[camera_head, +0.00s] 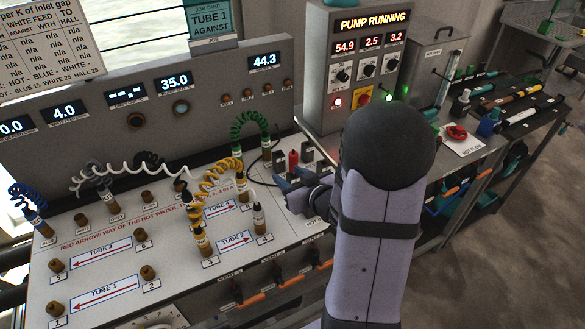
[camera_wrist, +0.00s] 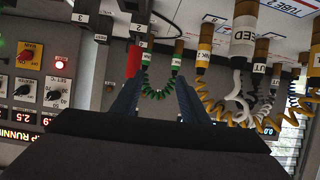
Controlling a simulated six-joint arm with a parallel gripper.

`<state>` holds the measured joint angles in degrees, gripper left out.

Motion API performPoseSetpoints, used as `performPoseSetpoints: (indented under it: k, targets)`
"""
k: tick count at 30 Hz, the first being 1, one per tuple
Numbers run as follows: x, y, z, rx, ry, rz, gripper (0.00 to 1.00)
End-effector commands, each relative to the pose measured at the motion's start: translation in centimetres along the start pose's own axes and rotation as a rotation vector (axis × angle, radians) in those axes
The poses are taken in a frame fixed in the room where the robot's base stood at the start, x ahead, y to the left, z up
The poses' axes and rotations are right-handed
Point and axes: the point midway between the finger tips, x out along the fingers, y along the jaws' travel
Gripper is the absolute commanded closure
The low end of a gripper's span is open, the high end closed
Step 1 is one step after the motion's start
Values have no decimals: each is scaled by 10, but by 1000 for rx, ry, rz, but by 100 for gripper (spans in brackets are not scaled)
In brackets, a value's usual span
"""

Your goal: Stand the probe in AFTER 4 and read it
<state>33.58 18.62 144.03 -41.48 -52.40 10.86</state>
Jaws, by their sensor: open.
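My gripper (camera_head: 288,190) is open and empty over the right part of the sloped panel. Its two blue fingers also show in the wrist view (camera_wrist: 158,100), with the green coiled cord (camera_wrist: 160,88) beyond the gap. A probe on the yellow cord (camera_head: 203,243) stands at the spot marked 3. The green cord (camera_head: 250,117) arches behind my gripper. I cannot read which probe is AFTER 4.
A red-topped piece (camera_head: 293,160) stands just behind my gripper. The pump box (camera_head: 358,65) reads PUMP RUNNING. Readout displays line the back panel (camera_head: 215,83), one showing dashes. White (camera_head: 110,174) and blue (camera_head: 27,190) cords hang at left. Brass sockets (camera_head: 148,272) stand at the front left.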

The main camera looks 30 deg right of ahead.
Motion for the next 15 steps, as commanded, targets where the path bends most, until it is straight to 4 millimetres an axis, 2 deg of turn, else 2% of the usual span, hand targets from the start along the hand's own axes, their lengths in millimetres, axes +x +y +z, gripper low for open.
performPoseSetpoints:
  k: [1, 3, 6, 15]
  targets:
    - [-5, 16, 4, 25, 10, 37, 59]
    - [-10, 30, 6, 48, 19, 69, 59]
    - [-15, 41, 6, 66, 28, 94, 59]
    - [-12, 44, 6, 71, 30, 100, 59]
